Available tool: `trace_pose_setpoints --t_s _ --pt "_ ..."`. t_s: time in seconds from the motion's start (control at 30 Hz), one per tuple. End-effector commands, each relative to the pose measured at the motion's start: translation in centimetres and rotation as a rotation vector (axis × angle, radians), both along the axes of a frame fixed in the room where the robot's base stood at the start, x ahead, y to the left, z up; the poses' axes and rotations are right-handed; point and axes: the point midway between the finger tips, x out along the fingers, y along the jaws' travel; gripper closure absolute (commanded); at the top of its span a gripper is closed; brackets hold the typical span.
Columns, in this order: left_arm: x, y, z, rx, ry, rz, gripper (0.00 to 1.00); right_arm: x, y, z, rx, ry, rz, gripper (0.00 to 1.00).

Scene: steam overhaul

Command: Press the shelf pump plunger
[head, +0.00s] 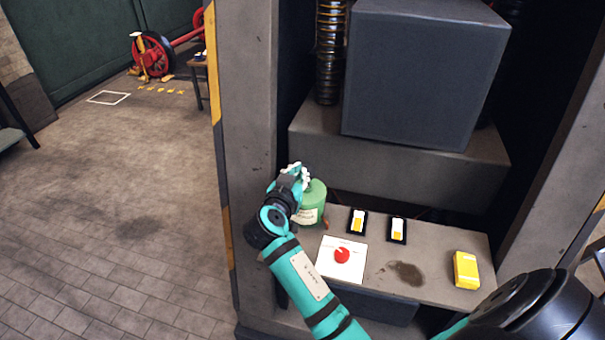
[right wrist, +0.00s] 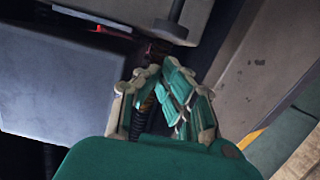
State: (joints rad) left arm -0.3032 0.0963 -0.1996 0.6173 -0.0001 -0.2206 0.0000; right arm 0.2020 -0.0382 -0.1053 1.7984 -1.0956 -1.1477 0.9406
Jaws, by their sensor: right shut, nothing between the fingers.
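A green pump bottle (head: 315,204) with a pale label stands at the left end of the shelf (head: 440,262). My right gripper (head: 296,172) is shut and empty. In the head view it overlaps the top left of the bottle and hides most of the plunger. I cannot tell whether it touches the plunger. In the right wrist view the closed teal and pale fingers (right wrist: 172,92) fill the middle, and I cannot make out the pump there. My left gripper is not in view.
On the shelf are a white plate with a red knob (head: 342,256), two black-framed switches (head: 357,222) (head: 397,230) and a yellow block (head: 466,270). A large dark grey box (head: 425,75) sits above. A grey post (head: 250,130) stands close left of the bottle.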

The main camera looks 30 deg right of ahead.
Motion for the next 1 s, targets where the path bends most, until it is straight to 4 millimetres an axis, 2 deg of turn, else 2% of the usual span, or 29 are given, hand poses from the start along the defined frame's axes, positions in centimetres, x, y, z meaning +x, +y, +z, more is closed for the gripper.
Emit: trace_pose_setpoints --t_s 0.1,0.27,1.0 --pt "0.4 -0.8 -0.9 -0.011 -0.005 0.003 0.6 -1.3 1.6 0.2 0.004 -0.001 0.001 1.0" --pt "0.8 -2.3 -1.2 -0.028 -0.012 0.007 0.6 -2.2 2.6 0.7 0.002 -0.002 0.002 1.0" --pt "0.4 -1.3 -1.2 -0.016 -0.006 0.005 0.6 -2.4 2.8 1.0 -0.002 -0.001 0.0 1.0"
